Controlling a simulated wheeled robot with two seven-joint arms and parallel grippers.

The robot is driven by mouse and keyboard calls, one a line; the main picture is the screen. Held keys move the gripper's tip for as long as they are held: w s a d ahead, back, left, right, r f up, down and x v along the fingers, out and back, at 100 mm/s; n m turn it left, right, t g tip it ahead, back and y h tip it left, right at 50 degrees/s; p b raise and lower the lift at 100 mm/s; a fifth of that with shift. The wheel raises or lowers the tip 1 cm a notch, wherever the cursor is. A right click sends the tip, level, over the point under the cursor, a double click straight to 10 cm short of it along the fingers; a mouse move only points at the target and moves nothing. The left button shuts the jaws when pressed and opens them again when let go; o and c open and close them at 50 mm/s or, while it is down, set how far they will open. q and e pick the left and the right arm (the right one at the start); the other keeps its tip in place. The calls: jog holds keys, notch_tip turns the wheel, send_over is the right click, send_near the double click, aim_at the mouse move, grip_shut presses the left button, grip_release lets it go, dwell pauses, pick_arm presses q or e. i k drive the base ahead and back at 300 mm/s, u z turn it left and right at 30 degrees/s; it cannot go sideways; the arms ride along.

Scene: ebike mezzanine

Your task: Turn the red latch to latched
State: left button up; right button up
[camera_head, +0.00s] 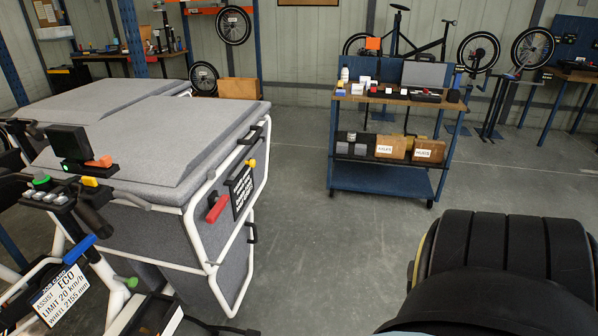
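The red latch (217,208) is a short red lever on the side of the grey cargo box (150,222). It slants, with its upper end to the right and its lower end to the left, next to the left edge of a black plate (242,188) with white lettering too small to read. A yellow knob (252,163) sits at the plate's top right. I cannot tell from the lettering which position is latched. Neither gripper is in view, and nothing touches the latch.
White tubes (197,240) frame the box, with black handles on its right side. Handlebar controls, a dark display (67,142) and a label plate (61,295) fill the lower left. A blue cart (380,178) stands at back right. Grey floor (310,240) right of the box is clear.

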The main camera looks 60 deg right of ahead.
aim_at(222, 203)
jog(key=z, duration=1.05)
jog(key=i, duration=0.35)
